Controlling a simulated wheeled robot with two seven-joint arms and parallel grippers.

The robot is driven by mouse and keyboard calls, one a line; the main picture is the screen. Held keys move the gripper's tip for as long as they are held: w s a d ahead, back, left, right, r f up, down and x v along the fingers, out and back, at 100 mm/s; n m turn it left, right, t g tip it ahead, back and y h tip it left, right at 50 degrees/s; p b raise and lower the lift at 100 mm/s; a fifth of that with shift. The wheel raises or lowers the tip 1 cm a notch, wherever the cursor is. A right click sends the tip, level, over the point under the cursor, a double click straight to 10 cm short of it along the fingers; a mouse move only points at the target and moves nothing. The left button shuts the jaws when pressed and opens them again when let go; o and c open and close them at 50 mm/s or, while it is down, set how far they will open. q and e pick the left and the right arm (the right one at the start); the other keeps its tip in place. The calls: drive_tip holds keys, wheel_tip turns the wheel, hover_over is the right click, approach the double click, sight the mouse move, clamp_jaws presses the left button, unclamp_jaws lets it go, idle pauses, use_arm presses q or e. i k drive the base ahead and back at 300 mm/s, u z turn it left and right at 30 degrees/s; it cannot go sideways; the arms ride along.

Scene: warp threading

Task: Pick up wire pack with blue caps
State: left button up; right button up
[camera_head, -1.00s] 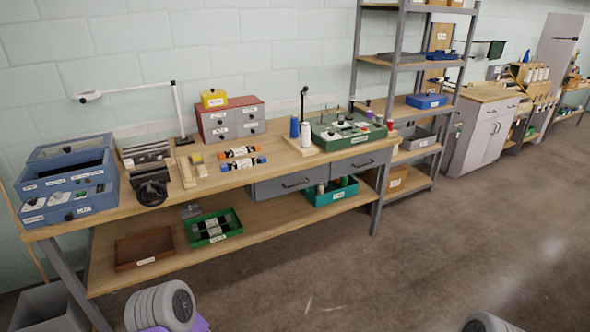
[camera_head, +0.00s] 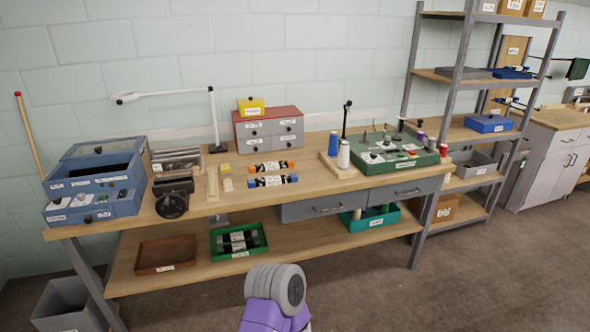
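The wire pack with blue caps (camera_head: 273,181) lies on the workbench top, a dark bundle with a white label and blue ends. Just behind it lies a similar pack with orange caps (camera_head: 271,168). Both lie left to right, in front of the red and grey drawer box. Neither of my grippers shows. A rounded grey and purple part of my own arm is at the bottom middle, well below the bench top.
The wooden workbench (camera_head: 330,197) has a blue organiser (camera_head: 95,185) and a dark clamp-like device (camera_head: 173,195) at left. Wooden blocks (camera_head: 226,185) lie left of the packs. Spools (camera_head: 343,154) and a green box (camera_head: 385,154) stand at right. Bare wood lies before the packs.

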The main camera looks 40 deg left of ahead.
sight(274, 179)
drive_tip(key=u, duration=0.45)
drive_tip(key=i, duration=1.9)
drive_tip(key=u, duration=1.15)
